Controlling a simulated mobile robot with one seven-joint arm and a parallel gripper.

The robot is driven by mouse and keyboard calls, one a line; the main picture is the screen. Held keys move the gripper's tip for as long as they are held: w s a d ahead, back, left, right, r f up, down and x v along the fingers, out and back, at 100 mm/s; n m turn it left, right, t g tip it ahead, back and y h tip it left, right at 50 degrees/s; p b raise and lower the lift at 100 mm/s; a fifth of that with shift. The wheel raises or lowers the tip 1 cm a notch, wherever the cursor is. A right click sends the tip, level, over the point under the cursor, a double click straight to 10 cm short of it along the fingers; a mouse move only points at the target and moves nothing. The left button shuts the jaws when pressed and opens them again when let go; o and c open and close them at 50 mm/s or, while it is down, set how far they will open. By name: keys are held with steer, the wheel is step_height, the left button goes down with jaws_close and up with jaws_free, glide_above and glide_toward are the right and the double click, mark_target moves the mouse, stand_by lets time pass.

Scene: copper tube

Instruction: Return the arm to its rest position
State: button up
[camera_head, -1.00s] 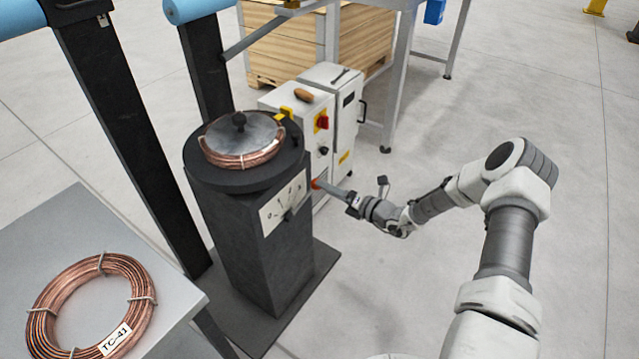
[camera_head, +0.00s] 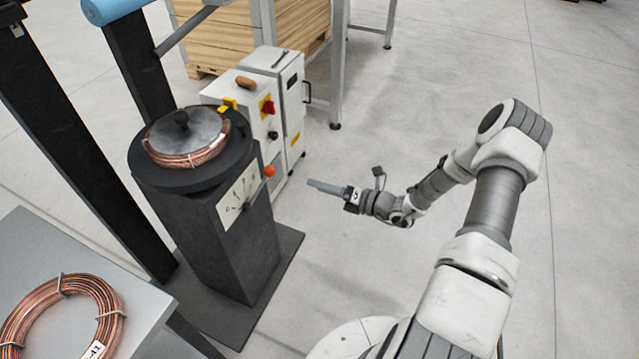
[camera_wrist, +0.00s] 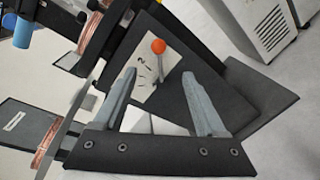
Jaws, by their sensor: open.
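My gripper (camera_head: 314,186) is open and empty in the head view, in free air to the right of the black pedestal. Its two grey fingers also show apart in the wrist view (camera_wrist: 160,85). The orange knob of a lever (camera_head: 269,171) on the pedestal's dial plate (camera_head: 238,197) is left of the fingertips, with a clear gap. In the wrist view the orange knob (camera_wrist: 158,46) shows beyond and between the fingers. My arm reaches in from the lower right of the head view, bent at the elbow.
The black pedestal (camera_head: 215,240) carries a turntable with a copper coil (camera_head: 190,158) under a metal disc. Another copper coil (camera_head: 20,318) lies on a grey table (camera_head: 125,290) at lower left. A white control cabinet (camera_head: 262,110) stands behind. The floor to the right is clear.

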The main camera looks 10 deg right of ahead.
steer(key=s+a+r+n+g+h, duration=0.25)
steer(key=s+r+n+g, duration=0.25)
steer(key=r+n, duration=0.45)
steer(key=s+a+r+n+g+h, duration=0.1)
steer(key=s+a+r+n+g, duration=0.3)
steer(key=r+n, duration=0.6)
steer(key=s+d+r+n+t+h, duration=0.2)
steer(key=s+r+n+h, duration=0.2)
steer(key=s+r+n, duration=0.5)
steer(key=s+d+r+n+t+h, duration=0.25)
steer(key=s+r+n+h, duration=0.3)
steer(key=s+n, duration=0.5)
step_height(320, 180, up, 14)
steer(key=m+g+y+p, duration=0.1)
steer(key=p, duration=1.2)
steer(key=shift+f, duration=0.25)
